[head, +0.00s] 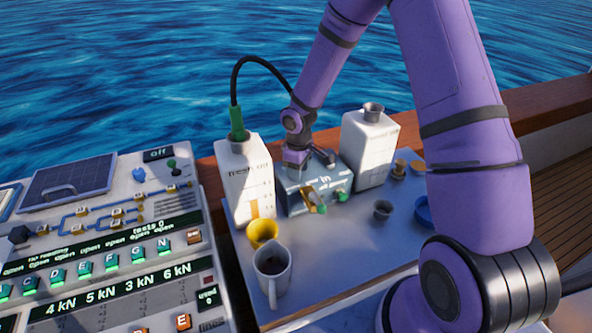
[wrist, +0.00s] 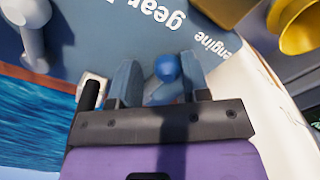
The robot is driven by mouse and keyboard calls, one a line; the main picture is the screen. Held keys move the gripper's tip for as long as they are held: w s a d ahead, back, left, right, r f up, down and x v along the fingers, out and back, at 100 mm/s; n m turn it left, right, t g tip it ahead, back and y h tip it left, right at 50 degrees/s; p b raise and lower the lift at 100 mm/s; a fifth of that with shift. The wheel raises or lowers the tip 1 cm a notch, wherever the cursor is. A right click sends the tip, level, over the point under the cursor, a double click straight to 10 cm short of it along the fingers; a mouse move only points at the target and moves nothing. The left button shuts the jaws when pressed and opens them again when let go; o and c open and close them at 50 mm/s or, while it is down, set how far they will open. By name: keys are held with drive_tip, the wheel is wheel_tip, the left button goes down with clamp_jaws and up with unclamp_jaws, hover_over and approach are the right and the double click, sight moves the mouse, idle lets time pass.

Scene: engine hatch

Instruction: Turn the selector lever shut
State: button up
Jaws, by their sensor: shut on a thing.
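The selector lever (wrist: 167,68) shows in the wrist view as a round blue knob on a short stem. It stands on a blue-grey panel (wrist: 110,28) with upside-down lettering, of which "gear" and "engine" can be read. My gripper (wrist: 160,82) has one finger on each side of the lever and is shut on it. In the head view my gripper (head: 297,166) is at the top of the grey-blue box (head: 330,193) between two white tanks. The lever itself is hidden there by my wrist. Its exact turn angle cannot be told.
The left white tank (head: 245,190) has a green fitting with a black hose, and the right tank (head: 368,150) stands close by. A yellow cup (head: 263,232), a jug of dark liquid (head: 272,275) and a small dark cup (head: 383,210) stand in front. A control console (head: 100,230) is at left.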

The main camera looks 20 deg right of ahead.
drive_tip(key=shift+w+a+r+n, duration=0.15)
drive_tip(key=shift+w+n, duration=0.05)
drive_tip(key=shift+n, duration=0.2)
drive_tip(key=o, duration=0.9)
drive_tip(key=shift+s, duration=0.1)
wheel_tip(320, 180, up, 11)
idle(0.4)
